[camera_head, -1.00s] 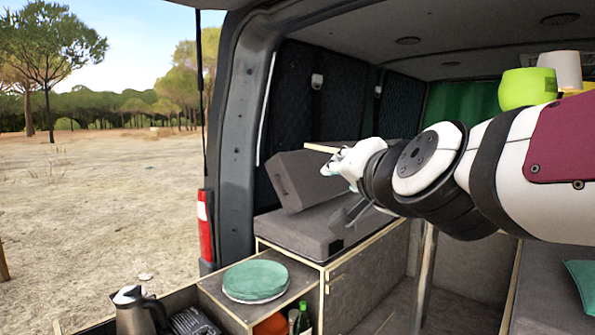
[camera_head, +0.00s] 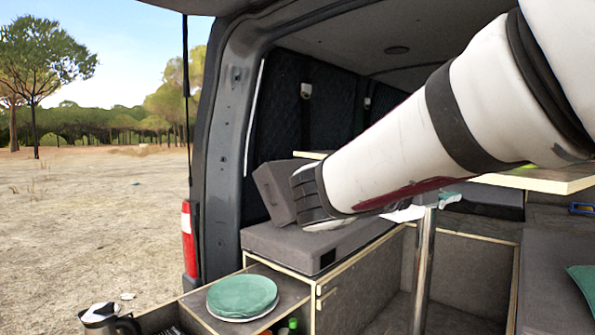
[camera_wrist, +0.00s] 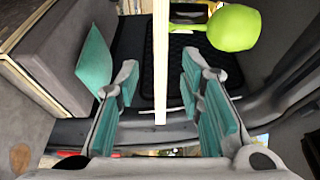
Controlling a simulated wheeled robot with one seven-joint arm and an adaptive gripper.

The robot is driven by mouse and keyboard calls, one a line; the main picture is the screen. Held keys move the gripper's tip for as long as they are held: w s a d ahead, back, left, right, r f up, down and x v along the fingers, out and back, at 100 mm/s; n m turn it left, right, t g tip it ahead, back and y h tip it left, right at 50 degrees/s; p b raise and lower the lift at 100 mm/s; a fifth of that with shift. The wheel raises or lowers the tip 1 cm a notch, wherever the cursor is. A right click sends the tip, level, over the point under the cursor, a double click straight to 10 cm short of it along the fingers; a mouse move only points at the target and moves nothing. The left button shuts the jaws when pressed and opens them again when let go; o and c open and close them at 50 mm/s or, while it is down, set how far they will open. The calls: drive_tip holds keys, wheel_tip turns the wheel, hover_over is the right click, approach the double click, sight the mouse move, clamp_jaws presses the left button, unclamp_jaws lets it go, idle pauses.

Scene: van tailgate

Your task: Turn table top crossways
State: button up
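The table top (camera_head: 540,179) is a pale wooden board on a metal leg (camera_head: 424,262) inside the van. My arm hides much of it in the head view; its far left end (camera_head: 312,155) shows beyond the arm. In the wrist view the board (camera_wrist: 160,65) is seen edge-on as a narrow pale strip. My gripper (camera_wrist: 159,82) is open, with one teal-padded finger on each side of this strip and visible gaps between. In the head view my gripper is mostly hidden behind my arm. A lime-green cup (camera_wrist: 234,28) shows beside the board in the wrist view.
Grey cushions (camera_head: 310,245) lie on the left bench. A green plate stack (camera_head: 242,294) and a kettle (camera_head: 106,318) stand in front. A grey seat (camera_head: 550,275) with a teal pillow (camera_head: 584,284) is at right. The van's door pillar (camera_head: 220,150) rises at left.

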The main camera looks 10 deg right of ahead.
drive_tip(key=p+x, duration=0.2)
drive_tip(key=x, duration=1.1)
drive_tip(key=shift+c, duration=0.6)
clamp_jaws()
